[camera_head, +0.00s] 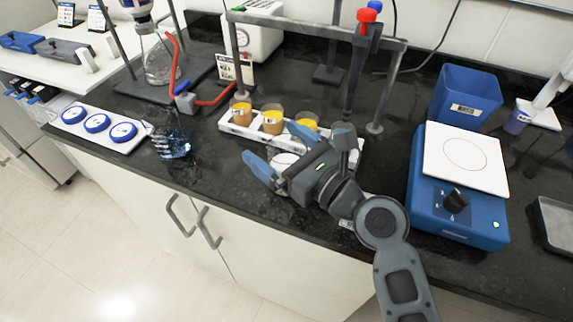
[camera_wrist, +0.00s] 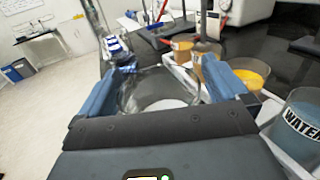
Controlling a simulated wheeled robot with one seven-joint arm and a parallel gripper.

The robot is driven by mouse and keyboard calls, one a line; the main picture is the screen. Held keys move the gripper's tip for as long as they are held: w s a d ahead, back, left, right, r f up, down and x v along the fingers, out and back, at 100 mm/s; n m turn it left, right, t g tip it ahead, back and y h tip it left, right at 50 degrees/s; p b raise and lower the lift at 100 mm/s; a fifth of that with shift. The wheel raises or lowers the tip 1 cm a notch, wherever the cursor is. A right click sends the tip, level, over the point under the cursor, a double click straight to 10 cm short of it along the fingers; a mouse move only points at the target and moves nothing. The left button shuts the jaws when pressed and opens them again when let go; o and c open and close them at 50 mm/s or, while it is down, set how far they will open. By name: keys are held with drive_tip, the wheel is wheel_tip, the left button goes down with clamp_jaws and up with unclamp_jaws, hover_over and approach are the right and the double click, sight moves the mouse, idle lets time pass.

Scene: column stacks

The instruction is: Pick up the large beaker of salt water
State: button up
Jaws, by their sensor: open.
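My gripper (camera_head: 300,153) is open and empty over the counter's front, left of the blue balance. In the wrist view its two blue fingers (camera_wrist: 163,88) stand on either side of a clear glass beaker (camera_wrist: 160,95) with a white disc inside or beneath it; touching cannot be told. In the head view this beaker is mostly hidden, and a white round patch (camera_head: 284,160) shows. A beaker with a label reading "WATER" (camera_wrist: 302,125) stands at the right of the wrist view.
A white rack (camera_head: 238,134) with orange-filled cups (camera_head: 272,122) stands just behind my gripper, under a metal stand (camera_head: 330,32). The blue balance (camera_head: 430,205) is right. A white tray with blue-ringed discs (camera_head: 75,132) is left. Dark counter between left glass and gripper is clear.

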drive_tip(key=c, duration=1.2)
drive_tip(key=shift+o, duration=0.2)
drive_tip(key=shift+r, duration=0.1)
